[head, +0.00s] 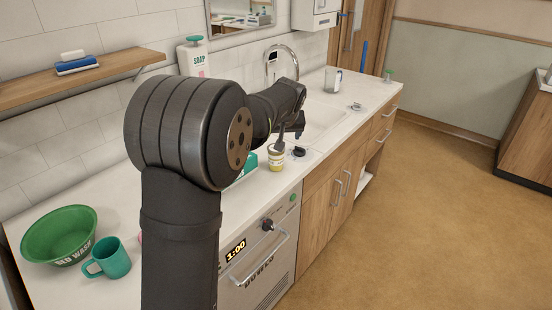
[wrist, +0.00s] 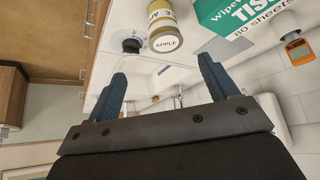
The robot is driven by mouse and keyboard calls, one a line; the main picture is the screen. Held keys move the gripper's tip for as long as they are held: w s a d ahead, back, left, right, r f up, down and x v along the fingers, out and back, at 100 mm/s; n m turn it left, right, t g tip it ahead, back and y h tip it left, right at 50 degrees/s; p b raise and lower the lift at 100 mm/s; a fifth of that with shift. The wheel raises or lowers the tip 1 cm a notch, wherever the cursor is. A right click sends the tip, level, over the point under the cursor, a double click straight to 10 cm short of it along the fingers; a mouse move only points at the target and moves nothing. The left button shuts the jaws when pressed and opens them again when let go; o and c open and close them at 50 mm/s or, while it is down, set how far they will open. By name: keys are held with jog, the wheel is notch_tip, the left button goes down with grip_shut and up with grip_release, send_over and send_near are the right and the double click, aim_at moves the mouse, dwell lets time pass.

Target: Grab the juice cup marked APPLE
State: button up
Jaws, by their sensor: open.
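The juice cup (head: 277,160) stands on the counter near the front edge. It has a yellow body with a pale label and a light lid. In the wrist view the same cup (wrist: 173,26) shows its lid marked "Apple", just beyond the fingertips. My gripper (head: 290,133) is over the counter, close to the cup and partly hidden by my arm in the head view. In the wrist view my gripper (wrist: 164,76) is open and empty, fingers wide apart, with the cup apart from both.
The sink (head: 322,118) lies beyond. A green basin (head: 58,238) and teal mug (head: 110,262) are at the left.

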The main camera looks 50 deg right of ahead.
aim_at(276, 156)
jog(key=x, duration=1.1)
jog(key=shift+a+x, duration=0.2)
jog(key=shift+x, duration=1.15)
jog(key=shift+a+x, duration=0.2)
jog(key=shift+x, duration=1.1)
jog(key=shift+w+f, duration=0.15)
jog(key=c, duration=1.1)
